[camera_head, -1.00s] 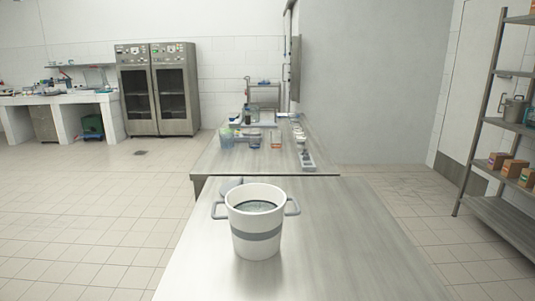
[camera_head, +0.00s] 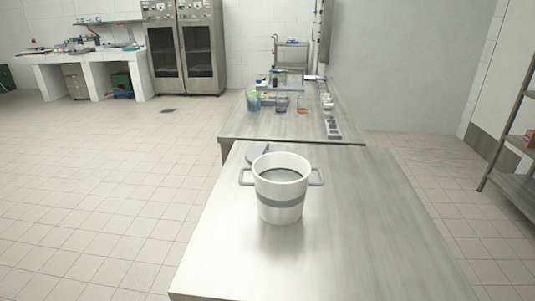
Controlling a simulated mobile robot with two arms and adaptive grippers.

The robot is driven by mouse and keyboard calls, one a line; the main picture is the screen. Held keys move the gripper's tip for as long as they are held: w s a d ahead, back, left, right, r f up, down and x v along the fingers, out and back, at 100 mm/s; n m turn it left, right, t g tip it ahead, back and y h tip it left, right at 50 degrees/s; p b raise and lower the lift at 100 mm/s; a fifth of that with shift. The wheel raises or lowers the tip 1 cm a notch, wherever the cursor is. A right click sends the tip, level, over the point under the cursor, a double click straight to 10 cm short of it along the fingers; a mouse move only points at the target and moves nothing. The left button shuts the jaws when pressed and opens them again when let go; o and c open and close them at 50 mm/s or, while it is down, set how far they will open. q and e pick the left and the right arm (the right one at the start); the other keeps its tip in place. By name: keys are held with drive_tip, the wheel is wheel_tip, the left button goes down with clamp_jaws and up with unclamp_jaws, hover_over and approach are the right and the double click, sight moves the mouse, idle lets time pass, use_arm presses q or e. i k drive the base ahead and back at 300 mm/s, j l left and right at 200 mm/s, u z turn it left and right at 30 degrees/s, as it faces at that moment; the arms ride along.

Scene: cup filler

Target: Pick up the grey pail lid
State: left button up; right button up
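The grey pail lid (camera_head: 256,153) lies on the near steel table, just behind and to the left of the pail. Only part of it shows; the pail hides the rest. The pail (camera_head: 281,207) is white with a grey band and two grey side handles. It stands upright and open on the table, and something greyish shows inside it. Neither of my grippers is in view.
The near table (camera_head: 330,255) is clear around the pail. A farther table (camera_head: 290,126) holds several cups, small containers and a grey tray (camera_head: 333,128). A shelf rack (camera_head: 510,150) stands at the right. Open tiled floor lies to the left.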

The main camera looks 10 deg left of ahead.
sight(253, 153)
drive_tip(key=j+z, duration=0.2)
drive_tip(key=j, duration=1.2)
drive_tip(key=j+z, duration=0.2)
drive_tip(key=j, duration=1.2)
drive_tip(key=i+j+z, duration=0.1)
drive_tip(key=i+j, duration=0.15)
drive_tip(key=i+j+z, duration=0.1)
drive_tip(key=j, duration=0.35)
drive_tip(key=i+j+z, duration=0.1)
drive_tip(key=i+j, duration=0.25)
drive_tip(key=i+j+z, duration=0.15)
drive_tip(key=j, duration=0.25)
